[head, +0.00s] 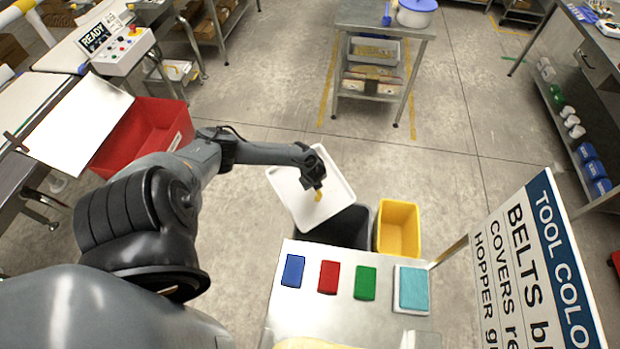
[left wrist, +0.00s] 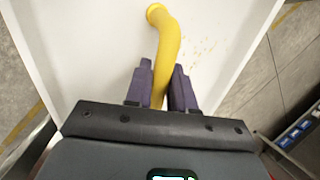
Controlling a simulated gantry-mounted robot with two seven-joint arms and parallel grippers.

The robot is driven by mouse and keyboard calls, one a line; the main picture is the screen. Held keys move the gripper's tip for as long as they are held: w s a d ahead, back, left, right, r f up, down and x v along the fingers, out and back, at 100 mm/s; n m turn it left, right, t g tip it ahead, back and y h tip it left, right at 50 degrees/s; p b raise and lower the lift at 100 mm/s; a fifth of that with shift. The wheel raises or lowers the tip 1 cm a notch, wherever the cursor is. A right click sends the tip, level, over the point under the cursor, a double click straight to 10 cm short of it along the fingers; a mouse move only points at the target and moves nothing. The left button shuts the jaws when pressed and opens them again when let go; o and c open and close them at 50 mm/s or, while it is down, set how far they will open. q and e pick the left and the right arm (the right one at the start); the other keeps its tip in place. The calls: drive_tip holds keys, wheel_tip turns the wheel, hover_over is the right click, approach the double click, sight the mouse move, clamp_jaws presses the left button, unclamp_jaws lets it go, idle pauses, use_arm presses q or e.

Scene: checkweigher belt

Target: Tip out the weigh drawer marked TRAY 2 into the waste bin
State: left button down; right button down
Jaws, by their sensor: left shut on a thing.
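My left gripper (head: 314,184) is shut on the yellow handle (left wrist: 167,45) of a white weigh drawer (head: 293,197). The handle passes between its two dark fingers in the left wrist view (left wrist: 161,88). The drawer is held off the floor above the back left part of a black bin (head: 345,228) and looks tilted; I cannot tell how steeply. A few small yellow-brown specks show on its white surface (left wrist: 90,50). No TRAY 2 marking is readable. The bin's inside is mostly hidden. My right gripper is not in view.
A yellow bin (head: 398,228) stands right of the black one. A bench (head: 335,310) with blue, red, green and teal blocks is in front. A sign (head: 530,260) stands at right. A red bin (head: 143,137) is at left.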

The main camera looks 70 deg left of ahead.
sight(321, 193)
use_arm(q)
drive_tip(key=shift+w+d+r+y, duration=0.2)
drive_tip(key=shift+d+r+y, duration=0.3)
drive_tip(key=shift+r, duration=0.05)
drive_tip(key=shift+w+d+r+y, duration=0.1)
drive_tip(key=shift+d+r+y, duration=0.15)
drive_tip(key=shift+y, duration=0.25)
drive_tip(key=d+y, duration=0.1)
drive_tip(key=d+y+b, duration=0.1)
drive_tip(key=w+d+r+g+y, duration=0.1)
drive_tip(key=shift+d+m+b, duration=0.3)
drive_tip(key=shift+b, duration=0.05)
drive_tip(key=d+y+b, duration=0.1)
drive_tip(key=d+y, duration=0.1)
drive_tip(key=d+y+b, duration=0.1)
drive_tip(key=shift+w+d+r+g+y+b, duration=0.3)
drive_tip(key=shift+w+r+g+y+b, duration=0.05)
drive_tip(key=shift+w+r+g+y, duration=0.05)
drive_tip(key=shift+s, duration=0.1)
